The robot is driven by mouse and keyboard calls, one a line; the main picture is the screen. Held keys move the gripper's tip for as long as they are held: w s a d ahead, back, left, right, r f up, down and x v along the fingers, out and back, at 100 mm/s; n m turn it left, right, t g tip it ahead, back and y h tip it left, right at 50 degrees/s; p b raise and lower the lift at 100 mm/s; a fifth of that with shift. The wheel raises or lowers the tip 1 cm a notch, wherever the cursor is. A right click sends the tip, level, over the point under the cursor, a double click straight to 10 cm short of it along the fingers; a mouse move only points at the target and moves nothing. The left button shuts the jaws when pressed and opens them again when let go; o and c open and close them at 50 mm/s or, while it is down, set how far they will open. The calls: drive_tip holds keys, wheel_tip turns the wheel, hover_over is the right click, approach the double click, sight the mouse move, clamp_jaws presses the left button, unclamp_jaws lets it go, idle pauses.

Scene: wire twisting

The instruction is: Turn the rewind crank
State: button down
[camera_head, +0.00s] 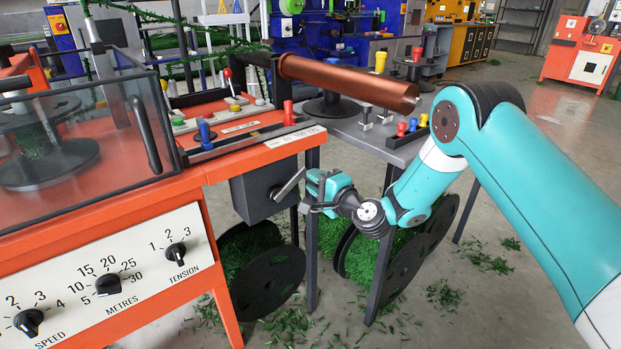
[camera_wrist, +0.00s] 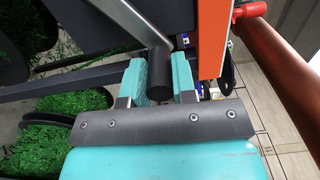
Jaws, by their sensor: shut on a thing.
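The rewind crank shows in the head view as a short grey metal arm (camera_head: 289,184) on the front of a dark grey box (camera_head: 250,198) under the orange machine's right end. My teal gripper (camera_head: 318,192) is at the crank's outer end, to the right of the box. In the wrist view the crank's black cylindrical handle (camera_wrist: 158,82) sits between my two teal fingers, and a grey bar runs up and left from it. My gripper is shut on this handle. In the head view the handle is mostly hidden by my fingers.
An orange machine with a knob panel (camera_head: 110,283) stands at left. Black spools of green wire (camera_head: 266,282) stand below the box. Table legs (camera_head: 311,232) stand close to my gripper. A copper-coloured roller (camera_head: 345,82) lies above. Green clippings litter the floor.

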wheel_tip(320, 180, down, 9)
drive_tip(key=m, duration=1.1)
drive_tip(key=shift+b, duration=0.35)
drive_tip(key=shift+a, duration=0.1)
drive_tip(key=c, duration=0.9)
unclamp_jaws()
